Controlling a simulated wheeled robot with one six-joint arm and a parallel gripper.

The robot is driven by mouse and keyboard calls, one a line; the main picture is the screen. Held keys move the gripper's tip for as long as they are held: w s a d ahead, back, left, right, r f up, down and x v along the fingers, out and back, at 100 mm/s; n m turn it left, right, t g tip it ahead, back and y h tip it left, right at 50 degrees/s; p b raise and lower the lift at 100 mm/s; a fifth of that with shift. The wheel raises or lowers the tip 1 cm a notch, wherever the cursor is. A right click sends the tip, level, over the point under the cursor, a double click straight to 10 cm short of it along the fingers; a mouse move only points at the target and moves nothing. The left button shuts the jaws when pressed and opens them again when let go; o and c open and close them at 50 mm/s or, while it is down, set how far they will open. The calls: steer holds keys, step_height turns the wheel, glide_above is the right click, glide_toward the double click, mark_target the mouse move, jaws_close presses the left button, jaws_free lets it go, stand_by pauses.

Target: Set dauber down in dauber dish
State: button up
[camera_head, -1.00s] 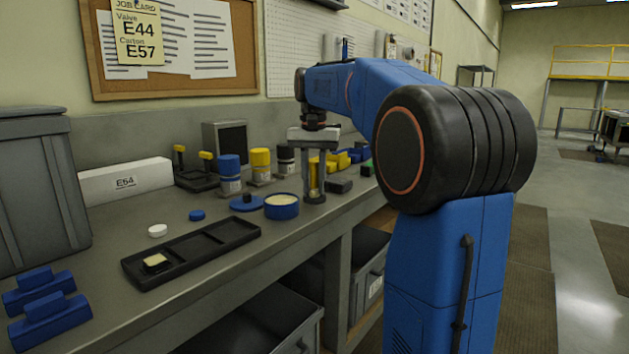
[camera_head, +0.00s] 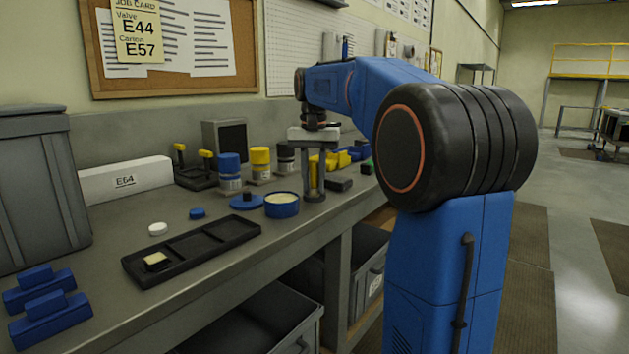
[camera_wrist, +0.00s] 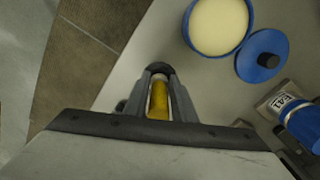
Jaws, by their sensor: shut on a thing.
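My gripper (camera_head: 314,190) points straight down low over the workbench, right of the blue dish. It is shut on the dauber (camera_wrist: 159,100), whose yellow body shows between the fingers in the wrist view. The dauber's lower end is hidden, so I cannot tell whether it touches the bench. A round blue dish (camera_head: 282,211) with cream-coloured contents stands open beside the gripper. It also shows at the top of the wrist view (camera_wrist: 190,38). No label marks it as the dauber dish.
A blue lid with a dark knob (camera_head: 246,203) lies beside the dish. Blue-, yellow- and black-capped jars (camera_head: 260,163) stand behind. A dark block (camera_head: 339,185) is close right of my gripper. A black compartment tray (camera_head: 192,250) lies at front left.

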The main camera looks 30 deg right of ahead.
steer(key=shift+f, duration=0.15)
steer(key=o, duration=1.2)
steer(key=shift+c, duration=0.2)
step_height(320, 180, up, 18)
steer(key=shift+f, duration=0.2)
